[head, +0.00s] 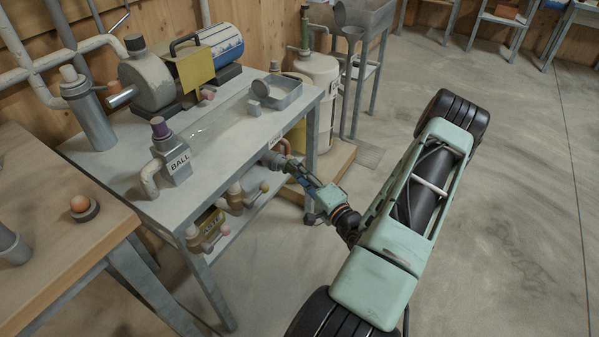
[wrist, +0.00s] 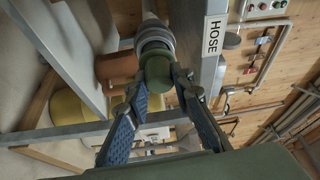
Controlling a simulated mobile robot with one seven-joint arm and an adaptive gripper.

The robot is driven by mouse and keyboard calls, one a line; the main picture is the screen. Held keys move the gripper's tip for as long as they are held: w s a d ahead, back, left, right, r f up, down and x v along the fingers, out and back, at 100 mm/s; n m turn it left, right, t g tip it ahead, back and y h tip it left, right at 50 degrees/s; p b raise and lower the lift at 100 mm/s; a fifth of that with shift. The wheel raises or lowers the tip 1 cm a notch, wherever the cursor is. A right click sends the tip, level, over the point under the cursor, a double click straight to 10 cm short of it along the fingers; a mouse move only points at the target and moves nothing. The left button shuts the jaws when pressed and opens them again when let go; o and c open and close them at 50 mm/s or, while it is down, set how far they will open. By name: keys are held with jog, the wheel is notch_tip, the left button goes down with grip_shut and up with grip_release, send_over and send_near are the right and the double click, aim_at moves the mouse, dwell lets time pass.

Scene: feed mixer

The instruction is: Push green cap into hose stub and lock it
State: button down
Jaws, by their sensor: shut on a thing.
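The green cap (wrist: 156,68) is between the fingertips of my gripper (wrist: 158,84) in the wrist view. The fingers are shut on it, one on each side. The grey ringed hose stub (wrist: 154,38) is right behind the cap, in line with it. The cap appears to meet the stub's mouth, but how deep it sits and whether it is locked cannot be told. In the head view my gripper (head: 290,167) reaches the table's front edge by the stub; the cap is too small to make out there.
The HOSE label (wrist: 212,36) is on the table edge beside the stub. The grey table (head: 215,140) carries a BALL block (head: 176,160), a tray (head: 282,92) and a pump. Open floor (head: 500,210) lies to the right.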

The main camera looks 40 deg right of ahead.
jog(key=shift+w+a, duration=0.3)
jog(key=shift+w, duration=0.4)
jog(key=c, duration=1.6)
grip_release()
jog(key=s, duration=1.2)
jog(key=shift+f, duration=0.2)
jog(key=shift+a, duration=0.1)
